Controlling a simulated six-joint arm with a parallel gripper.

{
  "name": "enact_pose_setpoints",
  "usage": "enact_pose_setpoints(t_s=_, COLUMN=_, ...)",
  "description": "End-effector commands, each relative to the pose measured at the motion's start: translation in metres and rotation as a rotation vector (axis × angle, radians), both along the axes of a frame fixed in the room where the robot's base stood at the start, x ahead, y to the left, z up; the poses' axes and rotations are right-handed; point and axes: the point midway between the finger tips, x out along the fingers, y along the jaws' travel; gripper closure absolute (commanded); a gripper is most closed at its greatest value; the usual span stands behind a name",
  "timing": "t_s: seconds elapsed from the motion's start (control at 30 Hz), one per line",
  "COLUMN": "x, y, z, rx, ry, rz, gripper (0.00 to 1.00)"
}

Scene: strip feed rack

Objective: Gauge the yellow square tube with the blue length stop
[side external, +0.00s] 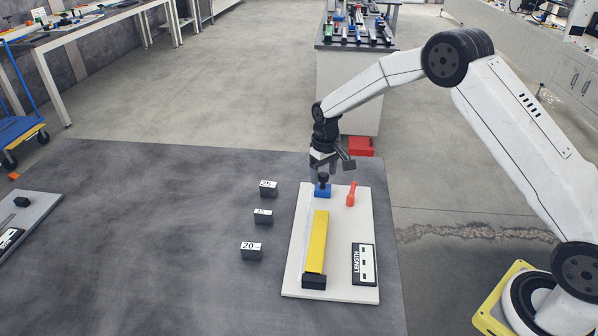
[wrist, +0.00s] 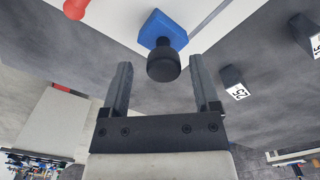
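The yellow square tube (side external: 316,242) lies lengthwise on a white board (side external: 342,222) in the side external view. Its near end is at a black block (side external: 314,282). The blue length stop (side external: 322,191) sits past the tube's far end, with a small gap showing between them. It carries a black knob (wrist: 163,66), and its blue body (wrist: 163,29) shows in the wrist view. My gripper (side external: 329,167) is over the stop, open and empty. In the wrist view the knob appears between the two spread fingers, near their tips; contact is not visible. The tube is outside the wrist view.
A red handle-shaped piece (side external: 351,194) stands on the board right of the stop. A LENGTH label plate (side external: 363,265) lies at the near right. Black number blocks, including 25 (side external: 268,189) and 20 (side external: 251,252), stand left of the board. The mat further left is mostly clear.

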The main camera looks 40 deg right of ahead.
Motion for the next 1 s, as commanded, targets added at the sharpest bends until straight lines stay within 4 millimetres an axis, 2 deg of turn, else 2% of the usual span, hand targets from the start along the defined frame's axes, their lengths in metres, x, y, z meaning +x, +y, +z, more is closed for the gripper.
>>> enact_pose_setpoints(t_s=0.27, x=-0.001, y=0.001, z=0.007, rx=0.001, ry=0.002, rz=0.001, gripper=0.21)
enact_pose_setpoints(t_s=0.8, x=0.0, y=0.0, z=0.07, rx=0.0, ry=-0.002, rz=0.0, gripper=0.21)
enact_pose_setpoints(t_s=1.0, x=0.0, y=0.0, z=0.078, rx=0.0, ry=0.0, rz=0.0, gripper=0.21)
